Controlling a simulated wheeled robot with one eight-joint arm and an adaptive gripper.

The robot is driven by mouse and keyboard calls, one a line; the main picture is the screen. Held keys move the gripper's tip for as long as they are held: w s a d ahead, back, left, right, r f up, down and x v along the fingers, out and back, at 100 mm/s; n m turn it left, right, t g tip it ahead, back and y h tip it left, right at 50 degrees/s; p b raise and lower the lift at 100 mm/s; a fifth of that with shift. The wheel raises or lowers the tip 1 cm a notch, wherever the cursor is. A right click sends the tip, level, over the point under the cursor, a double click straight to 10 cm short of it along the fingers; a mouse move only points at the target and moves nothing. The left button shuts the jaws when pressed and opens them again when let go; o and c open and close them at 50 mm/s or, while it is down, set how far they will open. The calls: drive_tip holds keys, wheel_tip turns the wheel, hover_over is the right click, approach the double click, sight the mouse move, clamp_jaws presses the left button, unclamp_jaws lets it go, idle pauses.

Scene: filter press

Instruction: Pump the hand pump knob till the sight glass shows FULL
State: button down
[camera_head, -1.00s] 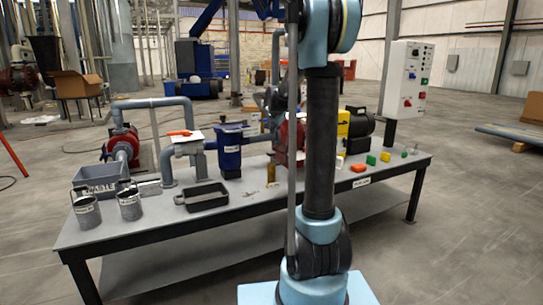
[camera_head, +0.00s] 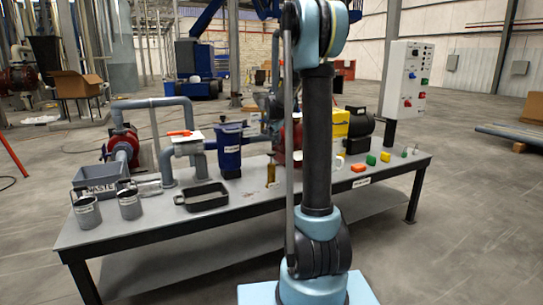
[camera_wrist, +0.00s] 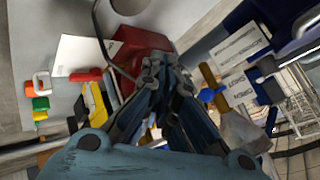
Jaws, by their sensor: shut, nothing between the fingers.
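My gripper (camera_wrist: 165,72) shows in the wrist view, its fingers together and empty, close to a red housing (camera_wrist: 140,44). I cannot tell whether the fingertips touch it. In the head view my arm hides the gripper and most of the red housing (camera_head: 297,140). A narrow brass piece (camera_wrist: 208,74) with a blue part beside it lies right of the fingers in the wrist view; a small upright brass piece (camera_head: 271,172) shows on the bench in the head view. I cannot pick out the pump knob or read a sight glass.
The grey bench (camera_head: 235,205) holds a blue labelled unit (camera_head: 229,150), a black tray (camera_head: 201,197), two grey cans, a waste bin (camera_head: 101,178) and coloured blocks (camera_head: 371,160). A control panel (camera_head: 407,80) stands at the right. A yellow part (camera_wrist: 95,105) is left of my fingers.

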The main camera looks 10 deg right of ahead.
sight(273, 152)
drive_tip(key=shift+f, duration=3.05)
drive_tip(key=shift+f, duration=2.25)
idle(1.4)
drive_tip(key=shift+r, duration=2.35)
